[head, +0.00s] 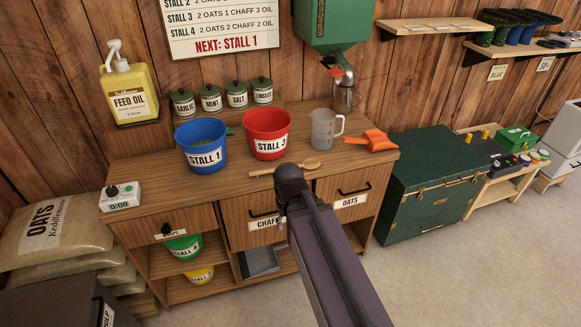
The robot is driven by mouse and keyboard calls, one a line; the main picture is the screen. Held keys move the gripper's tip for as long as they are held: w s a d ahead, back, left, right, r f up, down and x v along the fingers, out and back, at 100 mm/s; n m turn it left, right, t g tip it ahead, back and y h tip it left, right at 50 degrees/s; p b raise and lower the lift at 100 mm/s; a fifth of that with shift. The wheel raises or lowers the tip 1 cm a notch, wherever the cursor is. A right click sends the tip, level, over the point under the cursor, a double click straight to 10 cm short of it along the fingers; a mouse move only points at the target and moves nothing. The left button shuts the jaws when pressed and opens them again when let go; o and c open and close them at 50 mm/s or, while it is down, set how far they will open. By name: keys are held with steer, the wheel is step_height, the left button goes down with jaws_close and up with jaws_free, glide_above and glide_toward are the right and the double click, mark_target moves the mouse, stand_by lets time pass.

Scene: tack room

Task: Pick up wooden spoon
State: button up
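The wooden spoon (262,173) lies on the front part of the wooden counter (135,172), in front of the red bucket. Its bowl end is to the right and its handle points left. The dark end of my arm (291,186) reaches up from the lower right and overlaps the spoon's lower edge in the picture. No gripper fingers can be made out, and I cannot tell whether the arm touches the spoon.
A blue STALL 1 bucket (203,158), red STALL 3 bucket (268,147), clear measuring jug (325,131) and orange scoop (377,139) stand behind the spoon. A timer (124,196) is at left. A green chest (437,190) stands right of the counter.

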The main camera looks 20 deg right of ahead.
steer(key=shift+o, duration=0.6)
steer(key=shift+a, duration=0.25)
step_height(320, 180, up, 9)
steer(key=m+t+p, duration=0.2)
steer(key=m+p, duration=0.7)
steer(key=m, duration=0.9)
glide_above(261, 171)
steer(key=s, duration=0.2)
steer(key=shift+w, duration=0.25)
steer(key=shift+f+b, duration=0.15)
steer(key=shift+b, duration=0.2)
steer(key=f+b, duration=0.2)
steer(key=w+f+b, duration=0.1)
steer(key=f+b, duration=0.5)
steer(key=shift+w+f, duration=0.2)
steer(key=shift+w, duration=0.05)
